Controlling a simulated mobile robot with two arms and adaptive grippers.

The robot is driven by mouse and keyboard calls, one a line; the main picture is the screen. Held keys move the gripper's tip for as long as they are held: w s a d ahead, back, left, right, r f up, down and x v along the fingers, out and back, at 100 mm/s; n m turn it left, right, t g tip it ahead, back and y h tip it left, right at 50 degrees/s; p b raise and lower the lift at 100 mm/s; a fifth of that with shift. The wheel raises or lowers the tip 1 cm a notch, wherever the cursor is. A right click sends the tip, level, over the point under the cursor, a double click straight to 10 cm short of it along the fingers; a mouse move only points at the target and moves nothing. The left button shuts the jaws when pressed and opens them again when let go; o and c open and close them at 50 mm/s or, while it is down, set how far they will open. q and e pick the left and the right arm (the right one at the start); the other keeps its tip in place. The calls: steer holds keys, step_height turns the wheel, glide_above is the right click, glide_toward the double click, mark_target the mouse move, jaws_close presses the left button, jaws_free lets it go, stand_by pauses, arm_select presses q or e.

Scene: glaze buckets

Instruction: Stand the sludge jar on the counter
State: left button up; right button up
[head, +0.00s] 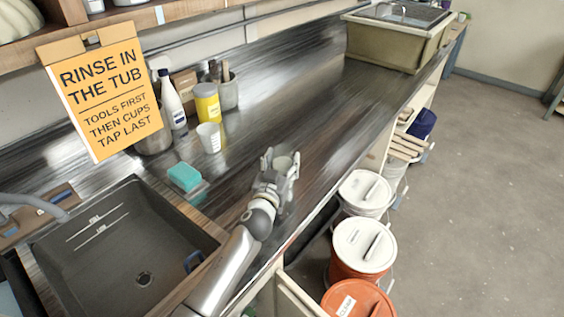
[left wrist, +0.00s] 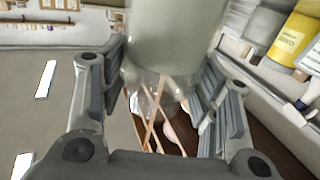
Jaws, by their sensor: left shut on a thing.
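My left gripper (head: 279,173) is over the dark counter (head: 290,95), near its front edge. It is shut on a pale, partly clear jar, the sludge jar (head: 284,161). In the left wrist view the jar (left wrist: 172,35) is a grey-green cylinder with a clear end, between the two fingers. The fingers hide part of its sides in the head view. I cannot tell whether its base touches the counter. My right gripper is not in view.
A teal sponge (head: 184,177), white cup (head: 209,137) and yellow container (head: 207,103) stand left of the gripper. The dark sink (head: 120,240) is at lower left. Lidded buckets (head: 365,245) sit below the front edge. The counter toward the far tub (head: 390,45) is clear.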

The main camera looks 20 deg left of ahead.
arm_select(q)
steer(key=o, duration=1.4)
steer(key=shift+c, duration=0.2)
steer(key=shift+r+p, duration=0.2)
steer(key=shift+p, duration=0.1)
steer(key=s, duration=0.3)
steer(key=s+b, duration=0.1)
steer(key=s, duration=0.6)
steer(key=shift+s+d+f+b, duration=0.15)
steer(key=shift+s+d+b, duration=0.15)
steer(key=shift+s+b, duration=0.1)
steer(key=shift+s, duration=0.65)
